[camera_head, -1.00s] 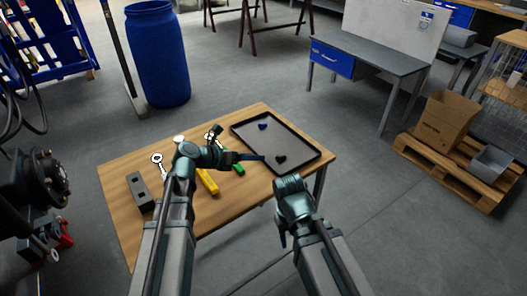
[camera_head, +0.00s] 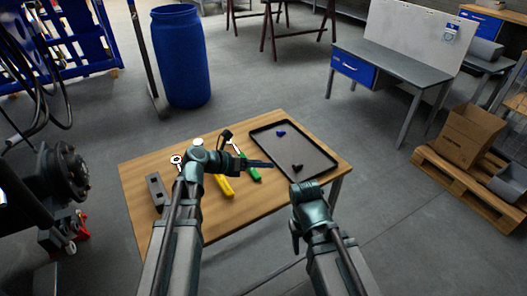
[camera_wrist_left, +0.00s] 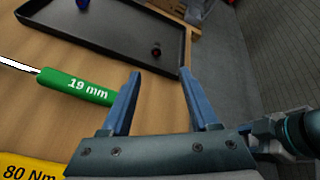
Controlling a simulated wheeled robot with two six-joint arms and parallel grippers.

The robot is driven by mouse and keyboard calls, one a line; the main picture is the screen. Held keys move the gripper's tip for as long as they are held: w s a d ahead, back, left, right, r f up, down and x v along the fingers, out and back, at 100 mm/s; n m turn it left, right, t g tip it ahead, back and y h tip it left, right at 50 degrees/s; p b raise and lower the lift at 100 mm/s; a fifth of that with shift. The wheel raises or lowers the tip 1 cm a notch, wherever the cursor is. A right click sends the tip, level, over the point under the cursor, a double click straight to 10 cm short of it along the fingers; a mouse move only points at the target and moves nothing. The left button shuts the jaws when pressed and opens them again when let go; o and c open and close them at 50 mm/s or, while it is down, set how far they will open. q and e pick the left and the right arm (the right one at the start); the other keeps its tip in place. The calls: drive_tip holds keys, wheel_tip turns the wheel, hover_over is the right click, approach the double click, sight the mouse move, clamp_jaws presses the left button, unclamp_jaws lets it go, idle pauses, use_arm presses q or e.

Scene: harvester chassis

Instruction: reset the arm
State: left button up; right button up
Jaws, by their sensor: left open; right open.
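My left gripper (camera_head: 258,164) is over the wooden table (camera_head: 150,205), between the tools and the dark tray (camera_head: 318,176). In the left wrist view, the left gripper (camera_wrist_left: 165,90) has its two blue fingers apart with nothing between them. My right gripper (camera_head: 298,238) hangs at the table's front right edge, below the tray. Its fingers are small and partly hidden by its wrist, and no held object shows.
On the table lie a green-handled tool marked 19 mm (camera_wrist_left: 75,88), a yellow tool marked 80 Nm (camera_wrist_left: 30,167) and a grey block (camera_head: 155,188). The tray holds a blue piece (camera_head: 281,133) and a dark piece (camera_head: 297,167). A blue barrel (camera_head: 181,60) stands behind.

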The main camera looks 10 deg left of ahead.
use_arm(q)
drive_tip(key=s+d+m+g+p, duration=0.1)
drive_tip(key=m, duration=0.1)
drive_tip(key=s+d+m+g+p, duration=0.1)
drive_tip(key=s+m, duration=0.1)
drive_tip(key=s+d+f+m+y+p, duration=0.1)
drive_tip(key=d+m, duration=0.1)
drive_tip(key=m, duration=0.1)
drive_tip(key=shift+s+d+g, duration=0.1)
drive_tip(key=shift+s+g, duration=0.1)
drive_tip(key=shift+g, duration=0.2)
drive_tip(key=s+m+g+y+p, duration=0.4)
drive_tip(key=s+m+y+p, duration=0.4)
drive_tip(key=s+m, duration=0.7)
drive_tip(key=shift+s+a+r+m+g+y+p, duration=0.35)
drive_tip(key=shift+m+y, duration=0.95)
drive_tip(key=shift+m, duration=5.2)
drive_tip(key=shift+w+d, duration=0.1)
